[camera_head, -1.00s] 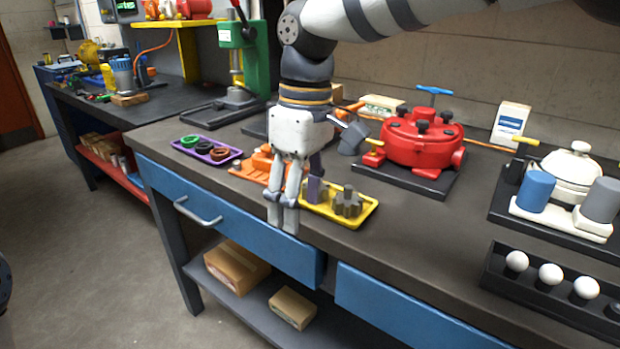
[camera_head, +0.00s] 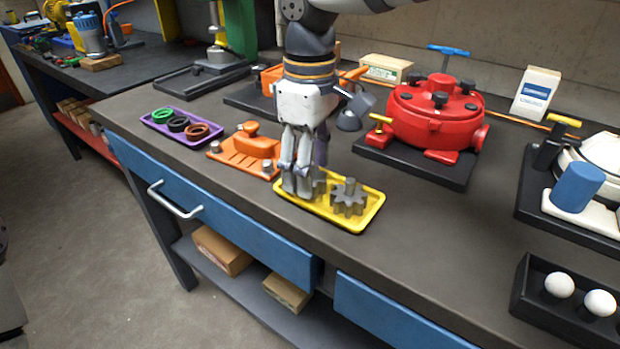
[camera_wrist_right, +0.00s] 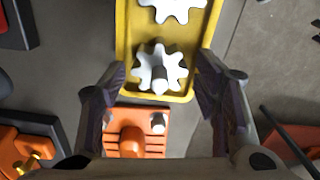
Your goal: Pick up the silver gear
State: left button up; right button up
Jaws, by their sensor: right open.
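Two silver gears lie in a yellow tray (camera_head: 328,217) on the bench. The right-hand gear (camera_head: 348,198) is clear to see in the head view and shows cut off at the top of the wrist view (camera_wrist_right: 172,9). The left-hand gear (camera_head: 319,185) is mostly hidden behind my right gripper (camera_head: 298,190). In the right wrist view this gear (camera_wrist_right: 160,68), with its upright shaft, sits between the spread fingers of my right gripper (camera_wrist_right: 160,76). The fingers are open, with a gap visible on both sides of it. My left gripper is not in view.
An orange fixture (camera_head: 240,150) stands close left of the tray, and a purple tray (camera_head: 174,136) with several rings lies farther left. A red housing (camera_head: 432,120) is behind on the right. The bench front right of the yellow tray is clear.

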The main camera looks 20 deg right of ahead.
jog(key=shift+f, duration=0.2)
jog(key=c, duration=1.3)
jog(key=shift+o, duration=0.2)
jog(key=shift+r, duration=0.1)
